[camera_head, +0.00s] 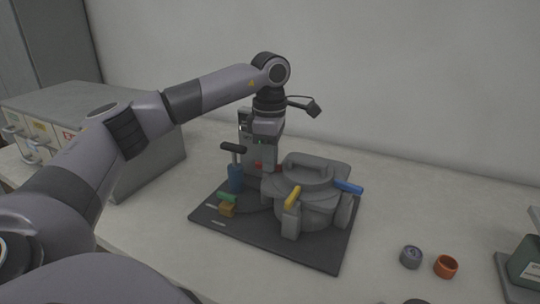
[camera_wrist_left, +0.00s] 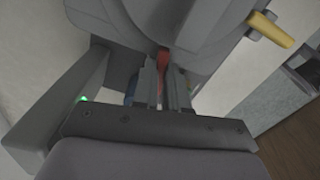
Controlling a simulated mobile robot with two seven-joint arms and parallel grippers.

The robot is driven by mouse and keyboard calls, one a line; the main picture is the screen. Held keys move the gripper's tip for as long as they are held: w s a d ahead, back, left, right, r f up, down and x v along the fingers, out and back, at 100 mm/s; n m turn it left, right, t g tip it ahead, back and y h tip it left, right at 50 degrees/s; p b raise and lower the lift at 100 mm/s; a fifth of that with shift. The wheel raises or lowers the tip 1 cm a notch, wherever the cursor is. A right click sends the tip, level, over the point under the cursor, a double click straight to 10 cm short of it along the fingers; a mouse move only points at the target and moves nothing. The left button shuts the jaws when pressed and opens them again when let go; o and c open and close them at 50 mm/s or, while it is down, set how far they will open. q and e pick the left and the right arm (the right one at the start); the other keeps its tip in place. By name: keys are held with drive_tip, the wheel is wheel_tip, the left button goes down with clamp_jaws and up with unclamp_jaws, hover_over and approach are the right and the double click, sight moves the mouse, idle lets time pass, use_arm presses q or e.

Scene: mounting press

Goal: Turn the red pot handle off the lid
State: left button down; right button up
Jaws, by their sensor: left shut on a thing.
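The red pot handle (camera_head: 259,165) shows only as a small red bit beside my gripper, at the back left of the grey pot. My left gripper (camera_head: 268,167) points down there and is shut on the red handle, which also shows between the fingers in the left wrist view (camera_wrist_left: 164,62). The fingers hide most of the handle. The grey lid (camera_head: 309,186) lies on the pot; it fills the top of the left wrist view (camera_wrist_left: 200,22). My right gripper is out of view.
The press stands on a dark base plate (camera_head: 315,260). A yellow handle (camera_head: 293,197) and a blue handle (camera_head: 348,187) stick out around the pot. A black-topped blue lever (camera_head: 236,178) and a green-topped block stand left. A grey ring (camera_head: 411,257) and an orange ring (camera_head: 446,266) lie right.

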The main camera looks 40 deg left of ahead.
use_arm(q)
drive_tip(key=shift+r+n+p, duration=0.15)
drive_tip(key=shift+n+p, duration=0.3)
drive_tip(key=shift+n, duration=0.35)
drive_tip(key=shift+n+p, duration=0.6)
drive_tip(key=shift+n, duration=0.3)
drive_tip(key=n+p, duration=0.2)
drive_tip(key=n, duration=0.3)
drive_tip(key=shift+w+a+p, duration=0.1)
drive_tip(key=shift+p, duration=0.3)
drive_tip(key=n+p, duration=0.2)
drive_tip(key=n, duration=0.2)
drive_tip(key=shift+n, duration=0.4)
drive_tip(key=shift+a+n+p, duration=0.1)
drive_tip(key=shift+n+p, duration=0.5)
drive_tip(key=shift+n, duration=1.2)
drive_tip(key=c, duration=1.2)
unclamp_jaws()
drive_tip(key=shift+o, duration=0.2)
